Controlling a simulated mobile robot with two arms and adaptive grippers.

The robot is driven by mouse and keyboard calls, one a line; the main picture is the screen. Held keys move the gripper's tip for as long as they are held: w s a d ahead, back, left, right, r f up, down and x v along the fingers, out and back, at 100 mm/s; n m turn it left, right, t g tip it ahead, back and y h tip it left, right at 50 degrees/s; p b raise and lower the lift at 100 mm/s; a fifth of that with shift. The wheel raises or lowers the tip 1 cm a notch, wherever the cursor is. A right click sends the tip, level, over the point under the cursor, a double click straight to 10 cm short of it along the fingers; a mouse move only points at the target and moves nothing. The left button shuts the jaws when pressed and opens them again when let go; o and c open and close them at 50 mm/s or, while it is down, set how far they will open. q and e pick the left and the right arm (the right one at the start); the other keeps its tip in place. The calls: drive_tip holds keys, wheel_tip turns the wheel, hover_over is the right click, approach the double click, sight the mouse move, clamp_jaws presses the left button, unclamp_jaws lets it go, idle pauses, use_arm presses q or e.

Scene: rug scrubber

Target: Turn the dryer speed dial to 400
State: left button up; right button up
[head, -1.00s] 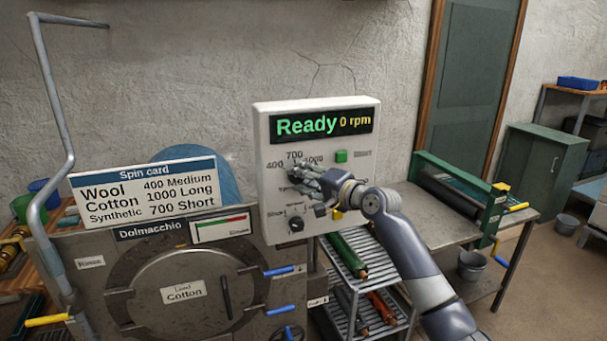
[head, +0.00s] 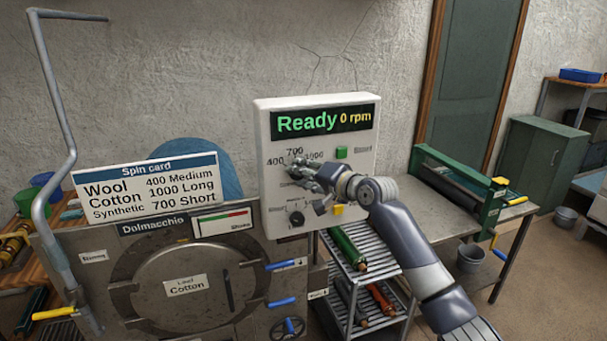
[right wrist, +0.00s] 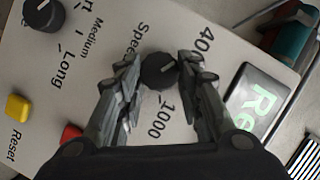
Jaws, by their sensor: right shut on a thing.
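The dark round speed dial (right wrist: 158,72) is on the white control panel (head: 266,215), with 400 and 1000 printed around it in the right wrist view. Its white pointer line slants to the upper right, roughly toward the right finger; the exact setting is hard to read. My right gripper (right wrist: 157,66) is shut on the dial, one finger on each side. In the head view my right gripper (head: 297,173) covers most of the dial, below the 400, 700 and 1000 labels. The display (head: 322,121) reads Ready, 0 rpm. My left gripper is out of view.
A lower dial (head: 296,219), a green button (head: 341,153) and a yellow button (head: 338,210) share the panel. The spin card (head: 146,186) stands left, above the machine's round door (head: 185,310). A wire rack (head: 375,260) stands below the panel.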

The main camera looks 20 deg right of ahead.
drive_tip(key=o, duration=1.1)
drive_tip(key=v, duration=1.2)
drive_tip(key=shift+a, duration=0.1)
drive_tip(key=shift+f, duration=0.1)
